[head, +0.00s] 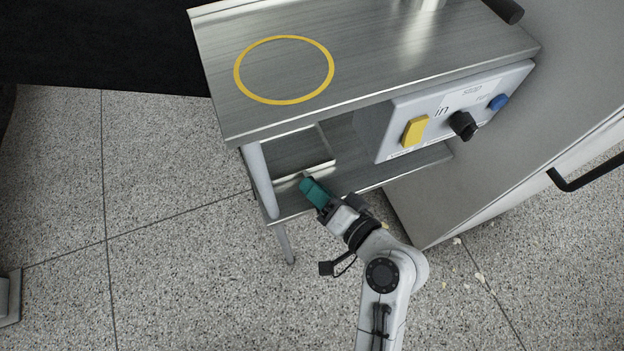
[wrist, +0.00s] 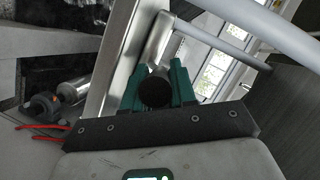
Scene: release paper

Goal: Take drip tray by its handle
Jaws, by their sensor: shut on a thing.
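The drip tray (head: 310,168) is a shallow metal tray on the lower shelf of the steel table, partly hidden under the top. Its handle (wrist: 155,92) shows in the wrist view as a round black end between the teal fingers, with a pale bar behind it. My gripper (head: 314,190) reaches in at the front edge of the lower shelf, and it also shows in the wrist view (wrist: 157,88). Its teal fingers are shut on the handle. In the head view the fingers hide most of the handle.
The steel table top (head: 390,45) with a yellow ring (head: 284,98) overhangs the shelf. A control box (head: 440,115) with a yellow switch, black knob and blue button hangs at its right. A table leg (head: 259,175) stands left of my gripper. The floor at left is open.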

